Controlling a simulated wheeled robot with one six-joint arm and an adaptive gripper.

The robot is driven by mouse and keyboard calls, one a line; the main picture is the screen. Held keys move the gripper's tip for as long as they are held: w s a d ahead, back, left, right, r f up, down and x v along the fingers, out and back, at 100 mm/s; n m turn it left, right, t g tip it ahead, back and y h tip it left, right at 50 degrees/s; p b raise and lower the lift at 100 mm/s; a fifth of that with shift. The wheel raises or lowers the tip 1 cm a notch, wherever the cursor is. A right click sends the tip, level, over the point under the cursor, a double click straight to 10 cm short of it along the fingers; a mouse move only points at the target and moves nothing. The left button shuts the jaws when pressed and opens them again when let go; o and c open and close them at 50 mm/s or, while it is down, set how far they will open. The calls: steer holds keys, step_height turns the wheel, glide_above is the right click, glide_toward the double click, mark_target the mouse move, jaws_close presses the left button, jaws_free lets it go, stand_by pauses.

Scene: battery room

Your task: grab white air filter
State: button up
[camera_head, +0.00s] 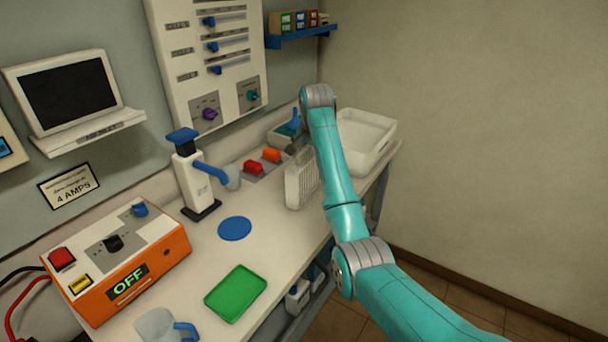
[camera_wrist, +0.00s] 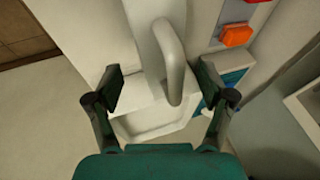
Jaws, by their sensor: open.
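The white air filter (camera_head: 301,182) stands upright on the bench in the head view, a slatted panel partly hidden behind my arm. In the wrist view its pale rounded handle (camera_wrist: 172,58) lies between my fingers. My gripper (camera_wrist: 164,86) is open, with one finger on each side of the handle and a visible gap to both. Nothing is held. In the head view, my gripper (camera_head: 294,146) is just above the filter's top, largely hidden by the arm.
A white bin (camera_head: 376,133) stands right of the filter. A blue disc (camera_head: 235,229), green tray (camera_head: 236,293) and orange box (camera_head: 150,270) occupy the nearer bench.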

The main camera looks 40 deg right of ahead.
steer(key=shift+x, duration=1)
jaws_close()
steer(key=shift+r, duration=0.1)
